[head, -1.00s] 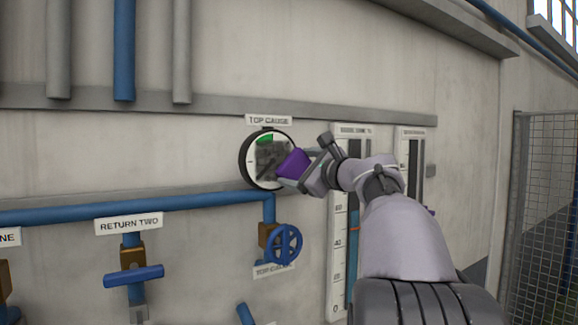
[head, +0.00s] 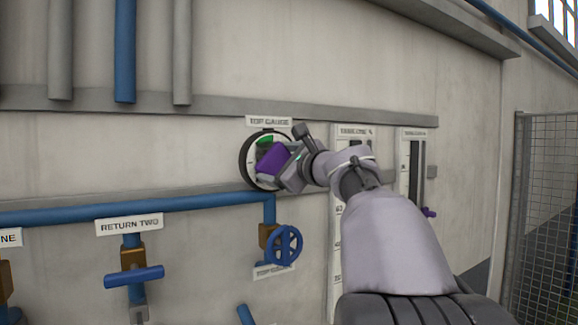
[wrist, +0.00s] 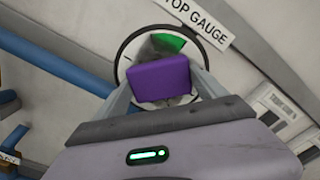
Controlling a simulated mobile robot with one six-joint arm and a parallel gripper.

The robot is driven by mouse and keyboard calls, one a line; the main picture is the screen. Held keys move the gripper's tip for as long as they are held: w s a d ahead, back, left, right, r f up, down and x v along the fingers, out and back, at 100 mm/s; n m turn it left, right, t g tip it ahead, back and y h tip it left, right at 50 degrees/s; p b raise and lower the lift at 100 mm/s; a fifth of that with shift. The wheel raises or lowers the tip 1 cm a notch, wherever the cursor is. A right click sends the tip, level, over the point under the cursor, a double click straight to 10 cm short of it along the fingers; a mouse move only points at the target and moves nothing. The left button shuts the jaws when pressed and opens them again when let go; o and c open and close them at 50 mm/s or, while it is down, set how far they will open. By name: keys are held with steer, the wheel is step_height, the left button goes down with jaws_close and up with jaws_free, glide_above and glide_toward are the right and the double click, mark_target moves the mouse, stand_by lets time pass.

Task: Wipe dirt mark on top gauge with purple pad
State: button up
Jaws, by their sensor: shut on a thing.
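The top gauge (head: 249,167) is a round white dial with a dark rim and a green segment, under its "TOP GAUGE" label. My gripper (head: 281,163) is shut on the purple pad (head: 271,160) and holds it in front of the dial. The pad covers the middle of the dial in the wrist view (wrist: 160,79). Grey dirt shows at the pad's edge on the gauge face (wrist: 158,46). Much of the mark is hidden behind the pad. Whether the pad touches the face I cannot tell.
A blue pipe (head: 150,208) runs below the gauge to a blue handwheel valve (head: 284,245). A blue lever valve (head: 134,276) hangs under the "RETURN TWO" label. Tall level scales (head: 412,165) stand on the wall to the right, partly behind my arm. A mesh fence (head: 545,220) is at far right.

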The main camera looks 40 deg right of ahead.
mark_target(252, 155)
steer(key=shift+w+a+r, duration=0.1)
steer(key=shift+w+a, duration=0.1)
steer(key=shift+a, duration=0.65)
steer(key=shift+w+a+f, duration=0.1)
steer(key=shift+w+a, duration=0.15)
steer(key=shift+a, duration=0.6)
steer(key=shift+w+a+r, duration=0.1)
steer(key=shift+w+a, duration=0.1)
steer(key=shift+a, duration=0.65)
steer(key=shift+r+p, duration=0.55)
steer(key=shift+r, duration=0.3)
steer(key=shift+s+d+f, duration=0.1)
steer(key=shift+s+d, duration=0.15)
steer(key=shift+d, duration=0.75)
steer(key=shift+s+d, duration=0.2)
steer(key=shift+d, duration=0.75)
steer(key=s+d+b, duration=0.1)
steer(key=s+d, duration=0.4)
steer(key=s, duration=0.2)
steer(key=shift+d, duration=0.15)
steer(key=shift+s, duration=0.1)
steer(key=b+v, duration=0.1)
steer(key=v, duration=0.2)
